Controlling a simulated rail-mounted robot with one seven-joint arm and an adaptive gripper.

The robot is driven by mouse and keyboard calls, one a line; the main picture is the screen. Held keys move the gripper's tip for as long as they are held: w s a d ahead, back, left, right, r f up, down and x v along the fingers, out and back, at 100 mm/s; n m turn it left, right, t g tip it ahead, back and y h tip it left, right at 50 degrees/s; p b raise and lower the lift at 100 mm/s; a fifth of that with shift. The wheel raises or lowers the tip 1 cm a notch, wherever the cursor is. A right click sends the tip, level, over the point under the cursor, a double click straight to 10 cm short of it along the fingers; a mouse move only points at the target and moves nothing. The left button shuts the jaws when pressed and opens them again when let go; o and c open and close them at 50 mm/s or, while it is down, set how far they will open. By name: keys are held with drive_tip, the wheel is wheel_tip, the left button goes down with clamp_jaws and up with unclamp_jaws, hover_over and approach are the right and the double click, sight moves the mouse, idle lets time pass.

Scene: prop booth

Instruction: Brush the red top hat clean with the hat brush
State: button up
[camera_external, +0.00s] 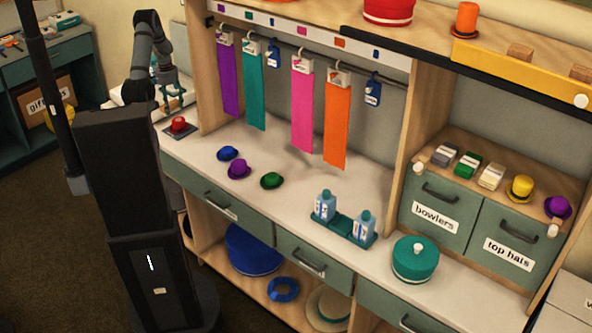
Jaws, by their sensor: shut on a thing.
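A small red hat-like thing (178,124), which I take for the red top hat, rests on a dark square pad (185,134) at the left end of the counter. My gripper (174,107) points down just above it, close to its top. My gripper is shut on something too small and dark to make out. I cannot tell whether what it holds touches the red hat. I cannot make out the hat brush for sure anywhere in this view.
Blue (228,153), purple (238,169) and green (271,180) hats lie mid-counter. A teal tray (343,233) holds bottles, right of them. Hanging cloths (302,105) line the back. A wooden side panel (199,75) stands close right of my arm. Drawers labelled bowlers (436,217) and top hats (507,250) are shut.

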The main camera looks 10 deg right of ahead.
sight(173, 112)
wheel_tip(173, 112, down, 4)
drive_tip(key=shift+f+b, duration=0.1)
drive_tip(key=shift+b, duration=1.1)
drive_tip(key=shift+f+b, duration=0.55)
drive_tip(key=shift+f, duration=0.4)
drive_tip(key=shift+w+d+r+p, duration=0.1)
drive_tip(key=shift+w+d+p, duration=0.95)
drive_tip(key=shift+d, duration=0.1)
drive_tip(key=shift+c, duration=0.4)
drive_tip(key=shift+w+d+p, duration=0.65)
drive_tip(key=shift+w+d, duration=0.25)
drive_tip(key=shift+d, duration=0.25)
drive_tip(key=shift+a, duration=0.1)
drive_tip(key=shift+c, duration=0.2)
drive_tip(key=shift+s+a+f+b, duration=0.2)
drive_tip(key=shift+s+a+b, duration=0.75)
drive_tip(key=shift+s+a, duration=1)
drive_tip(key=shift+a+r, duration=0.3)
drive_tip(key=shift+a, duration=0.05)
drive_tip(key=shift+r+p, duration=2.45)
drive_tip(key=shift+r, duration=1.45)
